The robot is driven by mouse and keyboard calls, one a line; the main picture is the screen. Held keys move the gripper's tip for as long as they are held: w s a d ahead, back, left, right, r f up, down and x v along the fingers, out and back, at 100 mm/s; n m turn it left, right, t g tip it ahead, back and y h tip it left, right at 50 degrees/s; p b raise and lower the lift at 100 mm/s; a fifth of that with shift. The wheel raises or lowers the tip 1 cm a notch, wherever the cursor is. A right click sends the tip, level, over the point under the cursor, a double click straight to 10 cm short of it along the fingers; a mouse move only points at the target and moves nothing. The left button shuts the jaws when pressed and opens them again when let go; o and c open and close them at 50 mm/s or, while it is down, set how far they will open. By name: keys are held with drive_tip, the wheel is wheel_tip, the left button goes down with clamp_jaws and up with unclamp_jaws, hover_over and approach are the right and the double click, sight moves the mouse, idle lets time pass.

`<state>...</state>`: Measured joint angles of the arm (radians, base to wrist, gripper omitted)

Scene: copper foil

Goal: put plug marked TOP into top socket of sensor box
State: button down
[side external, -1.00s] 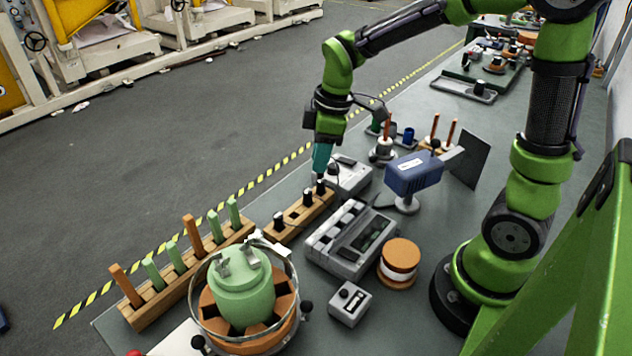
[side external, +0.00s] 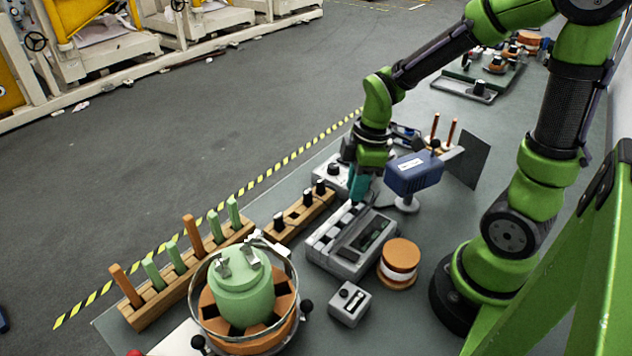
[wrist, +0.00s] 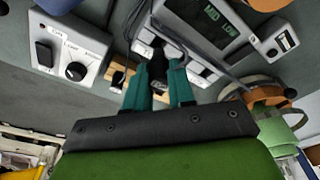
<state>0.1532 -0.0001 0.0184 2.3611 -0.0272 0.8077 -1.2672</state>
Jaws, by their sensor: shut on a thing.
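My gripper (side external: 358,197) has teal fingers and is over the far end of the grey sensor box (side external: 345,263). In the wrist view my gripper (wrist: 160,74) is shut on a dark plug (wrist: 157,64), which sits between the fingertips. Its marking cannot be read. The sensor box (wrist: 208,22) has a display reading MID and LOW and a row of pale labelled sockets (wrist: 144,45) beside the plug. The fingers and plug hide part of that row, and I cannot tell whether the plug touches a socket.
A wooden rack (side external: 290,226) with several black plugs stands left of the sensor box. A blue device on a stand (side external: 413,174) is close to the right of my gripper. A grey knob box (wrist: 67,58), an orange-and-white spool (side external: 399,264) and a small grey box (side external: 349,303) stand nearby.

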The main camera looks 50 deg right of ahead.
drive_tip(key=shift+f, duration=0.15)
drive_tip(key=shift+f, duration=0.35)
drive_tip(key=shift+f, duration=0.55)
idle(0.8)
drive_tip(key=shift+f, duration=0.8)
drive_tip(key=c, duration=1)
unclamp_jaws()
drive_tip(key=shift+o, duration=0.6)
drive_tip(key=shift+o, duration=0.2)
drive_tip(key=shift+s, duration=0.1)
